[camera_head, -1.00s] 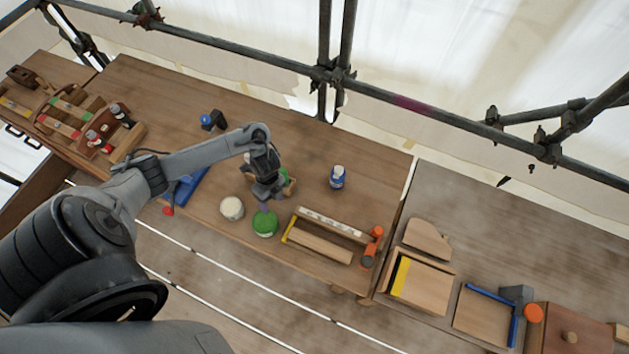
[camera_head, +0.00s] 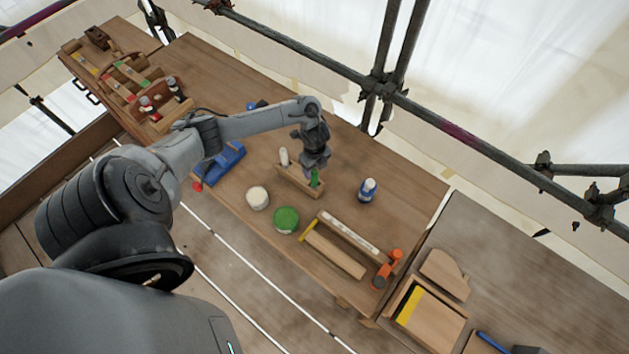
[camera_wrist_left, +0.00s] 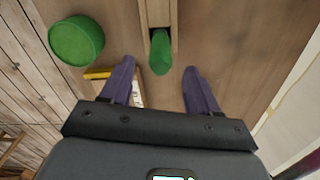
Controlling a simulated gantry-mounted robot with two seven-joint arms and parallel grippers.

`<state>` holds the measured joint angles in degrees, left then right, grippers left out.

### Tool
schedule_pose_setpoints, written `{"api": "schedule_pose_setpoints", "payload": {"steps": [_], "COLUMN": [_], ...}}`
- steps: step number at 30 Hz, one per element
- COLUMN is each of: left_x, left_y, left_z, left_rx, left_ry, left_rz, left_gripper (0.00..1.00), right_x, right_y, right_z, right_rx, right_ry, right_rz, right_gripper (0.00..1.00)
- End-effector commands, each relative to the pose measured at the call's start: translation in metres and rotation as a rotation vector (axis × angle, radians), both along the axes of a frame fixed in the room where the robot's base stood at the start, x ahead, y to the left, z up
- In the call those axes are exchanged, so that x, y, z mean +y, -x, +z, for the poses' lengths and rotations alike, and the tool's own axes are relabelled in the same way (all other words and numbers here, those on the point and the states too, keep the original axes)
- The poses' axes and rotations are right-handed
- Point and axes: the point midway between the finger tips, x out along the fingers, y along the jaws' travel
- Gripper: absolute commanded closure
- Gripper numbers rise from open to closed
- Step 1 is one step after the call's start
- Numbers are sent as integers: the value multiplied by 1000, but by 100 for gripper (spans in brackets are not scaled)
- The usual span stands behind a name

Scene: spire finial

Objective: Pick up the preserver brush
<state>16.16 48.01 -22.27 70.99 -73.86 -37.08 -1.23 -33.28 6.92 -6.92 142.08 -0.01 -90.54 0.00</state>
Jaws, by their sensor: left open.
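A green-handled tool (camera_head: 315,178), likely the preserver brush, stands in a small wooden holder (camera_head: 295,181). A white-topped tool (camera_head: 284,157) stands at the holder's other end. My left gripper (camera_head: 311,170) is open and empty, just over the green handle. In the left wrist view the green handle (camera_wrist_left: 160,52) lies between the lines of the two purple fingers (camera_wrist_left: 160,68), near their tips, with a gap on both sides. Whether the fingers are level with it I cannot tell. The brush's lower end is hidden in the holder (camera_wrist_left: 158,15). My right gripper is not in view.
A green-lidded tin (camera_head: 286,220) and a white-lidded tin (camera_head: 257,198) stand in front of the holder. A blue-and-white bottle (camera_head: 367,190) stands to the right. A long wooden tray (camera_head: 336,250) and an orange tool (camera_head: 387,268) lie nearer the front right.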

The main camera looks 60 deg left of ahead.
Motion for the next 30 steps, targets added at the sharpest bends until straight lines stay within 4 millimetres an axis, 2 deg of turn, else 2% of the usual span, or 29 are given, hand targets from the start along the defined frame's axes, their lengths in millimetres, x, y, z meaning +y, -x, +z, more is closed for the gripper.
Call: {"api": "schedule_pose_setpoints", "payload": {"steps": [12, 22, 30], "left_x": [3, 4, 4], "left_y": [0, 0, 0], "left_z": [-45, -51, -51], "left_rx": [0, -1, -1], "left_ry": [1, -1, -1], "left_rz": [1, -1, -1], "left_gripper": [39, 39, 79], "right_x": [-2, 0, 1], "right_y": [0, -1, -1], "right_z": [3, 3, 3], "right_rx": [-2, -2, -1], "right_ry": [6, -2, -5], "right_rz": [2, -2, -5], "right_gripper": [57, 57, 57]}}
